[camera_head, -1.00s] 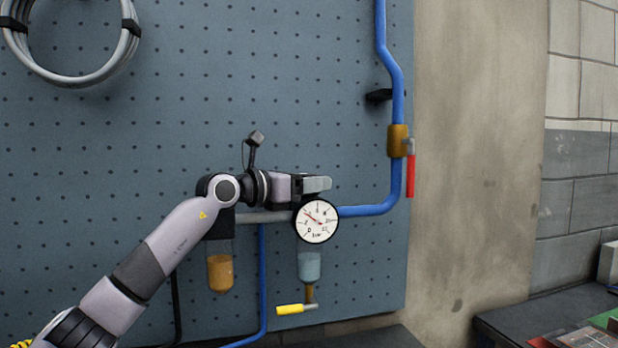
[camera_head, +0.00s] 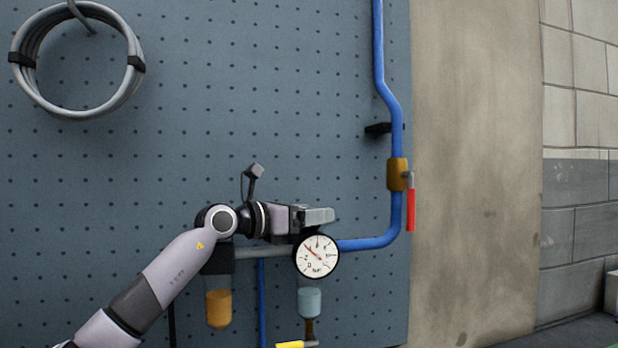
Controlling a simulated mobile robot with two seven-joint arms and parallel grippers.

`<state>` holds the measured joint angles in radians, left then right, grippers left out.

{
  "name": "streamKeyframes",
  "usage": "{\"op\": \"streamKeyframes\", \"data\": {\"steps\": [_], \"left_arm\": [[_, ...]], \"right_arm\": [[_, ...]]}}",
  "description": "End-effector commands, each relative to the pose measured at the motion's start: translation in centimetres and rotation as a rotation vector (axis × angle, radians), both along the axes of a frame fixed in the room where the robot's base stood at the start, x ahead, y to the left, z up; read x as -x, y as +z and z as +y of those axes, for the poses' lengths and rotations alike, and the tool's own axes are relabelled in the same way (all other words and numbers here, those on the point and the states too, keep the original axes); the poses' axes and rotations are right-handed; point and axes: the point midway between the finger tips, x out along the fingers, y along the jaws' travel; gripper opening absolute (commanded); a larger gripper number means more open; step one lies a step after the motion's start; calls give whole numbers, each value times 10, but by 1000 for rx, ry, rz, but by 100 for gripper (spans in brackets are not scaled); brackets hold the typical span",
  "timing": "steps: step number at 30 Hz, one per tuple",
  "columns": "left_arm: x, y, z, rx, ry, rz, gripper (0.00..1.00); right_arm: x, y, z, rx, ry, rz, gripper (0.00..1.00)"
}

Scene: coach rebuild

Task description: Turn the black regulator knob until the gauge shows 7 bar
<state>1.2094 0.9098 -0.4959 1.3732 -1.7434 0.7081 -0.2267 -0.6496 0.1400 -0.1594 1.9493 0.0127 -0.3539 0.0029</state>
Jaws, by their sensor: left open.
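The round white gauge (camera_head: 317,257) with a black rim is on the air line at the centre of the head view. Its red needle points up and to the left; the small figures are too blurred to read surely. My left gripper (camera_head: 318,216) is just above the gauge, reaching in from the left with its grey fingers pointing right. It is open. The black regulator knob cannot be made out; the gripper covers the place above the gauge. My right gripper is not in view.
A blue pipe (camera_head: 380,243) runs right and up to a brass valve (camera_head: 397,174) with a red lever (camera_head: 411,210). An amber bowl (camera_head: 218,308) and a clear bowl (camera_head: 309,301) hang below the line. A hose coil (camera_head: 66,112) hangs upper left on the pegboard (camera_head: 200,120).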

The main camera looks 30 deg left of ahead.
Motion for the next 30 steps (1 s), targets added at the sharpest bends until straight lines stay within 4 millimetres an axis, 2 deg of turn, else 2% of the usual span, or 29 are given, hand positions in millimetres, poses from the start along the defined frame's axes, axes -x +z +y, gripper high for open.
{"op": "streamKeyframes", "data": {"steps": [5,24,30], "left_arm": [[0,26,0,1,0,-6,72],[1,148,0,1,0,-4,72],[0,175,0,2,0,-2,72]], "right_arm": [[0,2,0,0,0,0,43],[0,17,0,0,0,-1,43],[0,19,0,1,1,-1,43]]}}
